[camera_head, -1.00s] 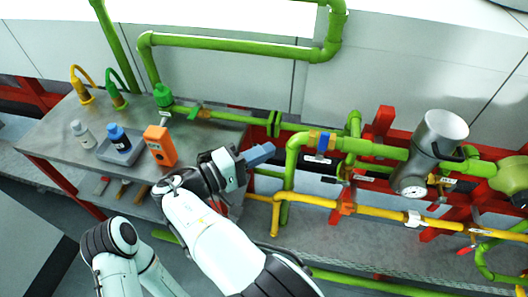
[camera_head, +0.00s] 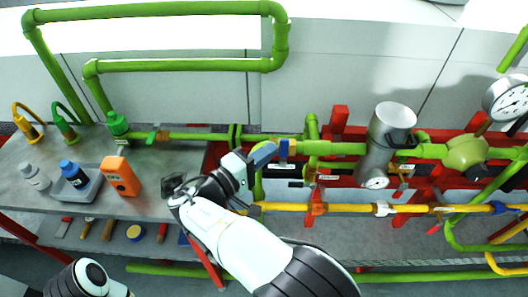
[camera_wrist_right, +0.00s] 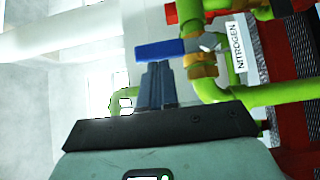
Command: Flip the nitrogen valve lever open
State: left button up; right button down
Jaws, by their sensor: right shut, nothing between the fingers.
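The nitrogen valve has a blue lever (camera_head: 283,149) on a brass-coloured body in the green pipe. The lever stands crosswise to the pipe. In the right wrist view the blue lever (camera_wrist_right: 160,49) points left from the valve, beside a white NITROGEN label (camera_wrist_right: 239,47). My right gripper (camera_head: 270,148) is shut and empty, just left of the lever in the head view. In the right wrist view its fingertips (camera_wrist_right: 157,66) meet the lever's edge; I cannot tell whether they touch. My left gripper is out of view.
A yellow pipe (camera_head: 350,209) runs below the green one. A grey cylinder with a gauge (camera_head: 393,125) stands on the line to the right.

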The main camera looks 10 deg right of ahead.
aim_at(286, 150)
jog(key=shift+s+d+r+m+y, duration=0.1)
jog(key=shift+d+r+m+y, duration=0.15)
jog(key=shift+d+m+y, duration=0.15)
jog(key=m+y, duration=0.1)
jog(key=d+y+b, duration=0.1)
jog(key=d+m+g+y, duration=0.1)
jog(key=shift+s+d+r+m, duration=0.2)
jog(key=shift+s+r+m, duration=0.1)
jog(key=shift+s+r, duration=0.05)
jog(key=shift+s+d+m+y+b, duration=0.15)
jog(key=shift+d+m+y+b, duration=0.4)
jog(key=shift+y+b, duration=0.2)
pick_arm(q)
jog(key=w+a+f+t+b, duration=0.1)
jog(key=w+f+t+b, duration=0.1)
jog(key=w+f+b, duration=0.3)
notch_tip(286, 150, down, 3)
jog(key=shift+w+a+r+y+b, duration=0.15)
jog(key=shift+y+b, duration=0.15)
jog(key=shift+b, duration=0.3)
pick_arm(e)
jog(key=d+m+y, duration=0.1)
jog(key=y, duration=0.1)
jog(key=d+f+m+y, duration=0.1)
jog(key=y, duration=0.1)
jog(key=s+d+m+y, duration=0.1)
jog(key=d+y, duration=0.1)
jog(key=shift+s+f, duration=0.1)
jog(key=shift+f, duration=0.1)
jog(key=shift+r, duration=0.1)
